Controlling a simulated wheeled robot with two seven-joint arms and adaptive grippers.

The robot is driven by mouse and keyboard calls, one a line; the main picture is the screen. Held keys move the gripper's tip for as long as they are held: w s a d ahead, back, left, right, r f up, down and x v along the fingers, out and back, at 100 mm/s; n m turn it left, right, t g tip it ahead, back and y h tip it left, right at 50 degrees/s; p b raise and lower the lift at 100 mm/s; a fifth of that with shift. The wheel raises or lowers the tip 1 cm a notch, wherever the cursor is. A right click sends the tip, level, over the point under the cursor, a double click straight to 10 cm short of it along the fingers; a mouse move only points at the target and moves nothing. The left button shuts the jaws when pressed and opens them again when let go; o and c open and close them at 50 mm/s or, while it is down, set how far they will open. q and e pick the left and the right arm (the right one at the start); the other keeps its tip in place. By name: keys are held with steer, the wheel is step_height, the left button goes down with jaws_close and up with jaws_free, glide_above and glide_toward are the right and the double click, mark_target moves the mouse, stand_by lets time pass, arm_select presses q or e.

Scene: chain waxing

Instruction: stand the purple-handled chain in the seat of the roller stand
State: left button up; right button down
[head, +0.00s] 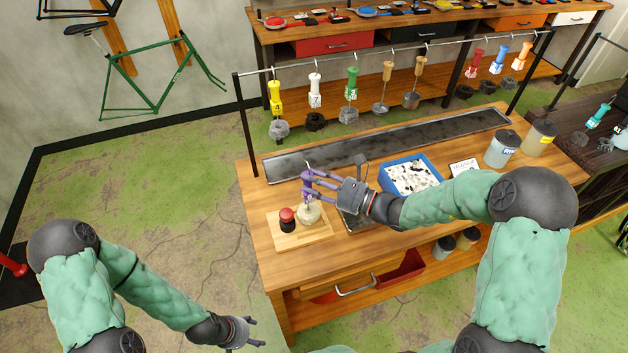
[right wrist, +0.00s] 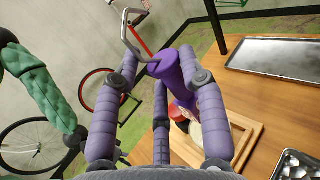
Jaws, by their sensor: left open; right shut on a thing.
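The purple-handled chain has a purple handle (right wrist: 178,68) with a bent metal hook on top, upright but leaning in the right wrist view. My right gripper (head: 312,187) is shut on this handle above the wooden board. A pale rounded mass (head: 309,213) sits directly below the handle; I cannot tell whether it is the chain or the seat, or whether they touch. The roller stand appears to be the light wooden board (head: 317,238) with a dark, red-topped piece (head: 287,219) at its left. My left gripper (head: 243,334) is open and empty, low over the floor.
A blue bin (head: 382,181) of black and white pieces stands right of the board, with a dark tray partly under my right arm. A long metal trough (head: 390,142) lies behind. Several coloured handles hang from a rail above it. Jars (head: 502,149) stand at the right.

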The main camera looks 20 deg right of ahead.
stand_by(0.5)
steer(key=shift+f+b, duration=0.95)
steer(key=shift+f, duration=0.45)
steer(key=c, duration=0.7)
jaws_free()
steer(key=shift+c, duration=0.2)
steer(key=shift+o, duration=0.5)
steer(key=shift+s, duration=0.1)
steer(key=v, duration=1.2)
